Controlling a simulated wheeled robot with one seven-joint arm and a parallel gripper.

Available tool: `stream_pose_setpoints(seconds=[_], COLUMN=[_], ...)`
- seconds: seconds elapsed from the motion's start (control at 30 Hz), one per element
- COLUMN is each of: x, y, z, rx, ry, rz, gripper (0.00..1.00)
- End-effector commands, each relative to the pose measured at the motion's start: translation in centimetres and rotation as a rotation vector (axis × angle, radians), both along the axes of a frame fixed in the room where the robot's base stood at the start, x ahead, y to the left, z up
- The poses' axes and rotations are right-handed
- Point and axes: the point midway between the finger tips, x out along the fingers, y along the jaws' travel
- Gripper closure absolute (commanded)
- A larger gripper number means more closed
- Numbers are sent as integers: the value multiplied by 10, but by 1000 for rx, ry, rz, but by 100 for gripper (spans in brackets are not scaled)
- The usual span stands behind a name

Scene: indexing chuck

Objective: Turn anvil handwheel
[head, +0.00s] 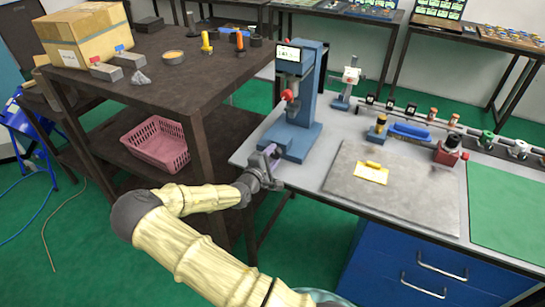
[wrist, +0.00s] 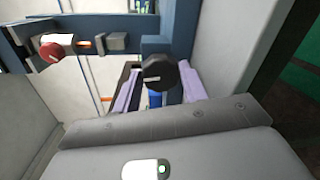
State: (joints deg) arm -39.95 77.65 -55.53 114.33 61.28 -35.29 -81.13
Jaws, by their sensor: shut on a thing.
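The anvil handwheel (wrist: 159,72) is a dark, many-sided knob in the wrist view. It sits between the two pale purple fingers of my gripper (wrist: 158,84), which is shut on it. In the head view my gripper (head: 271,157) is at the near left foot of the blue press-like machine (head: 305,100), and I cannot make out the handwheel there. A red knob (head: 287,95) on the machine's front is above my gripper. This red knob also shows at the upper left of the wrist view (wrist: 52,52).
The machine stands on the grey bench's left end (head: 335,125). A dark shelf unit (head: 195,85) with a cardboard box (head: 85,35) and pink basket (head: 155,144) is close to my arm's left. A grey mat (head: 400,195) with a yellow piece (head: 371,174) lies to the right.

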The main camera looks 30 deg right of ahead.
Motion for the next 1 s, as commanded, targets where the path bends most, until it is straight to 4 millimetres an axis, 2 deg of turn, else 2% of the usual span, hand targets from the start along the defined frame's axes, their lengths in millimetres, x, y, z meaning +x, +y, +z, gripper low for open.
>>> stream_pose_setpoints(seconds=[0.03,0.13,0.63,1.0], x=[0,0,-1,-1], y=[1,1,-1,0], z=[-2,-1,-2,-4], rx=[3,2,27,226], ry=[3,1,-27,-281], rz=[2,2,-4,-1], gripper=[56,36,36,36])
